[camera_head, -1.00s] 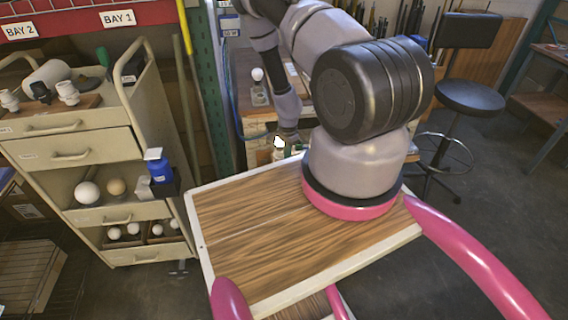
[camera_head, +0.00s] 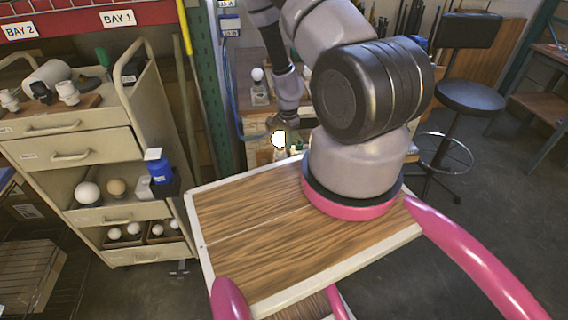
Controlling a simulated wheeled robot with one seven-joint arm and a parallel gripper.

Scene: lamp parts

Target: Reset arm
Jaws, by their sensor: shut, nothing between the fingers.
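My arm reaches from the wooden-topped platform toward the workbench behind it. My gripper (camera_head: 274,124) is small and dark at the far end of the arm. It is shut and empty, just above and to the left of a bright white bulb (camera_head: 279,139). The bulb stands upright near the bench's front edge and looks lit; its lower part is partly hidden behind the platform. The gripper appears apart from the bulb. A second white bulb (camera_head: 258,75) stands on a small holder farther back on the bench.
A beige cart (camera_head: 70,145) with drawers stands at left, holding several white bulbs and a blue bottle (camera_head: 158,168). A green post (camera_head: 213,80) rises between cart and bench. A black stool (camera_head: 470,98) stands at right. Open floor lies at right.

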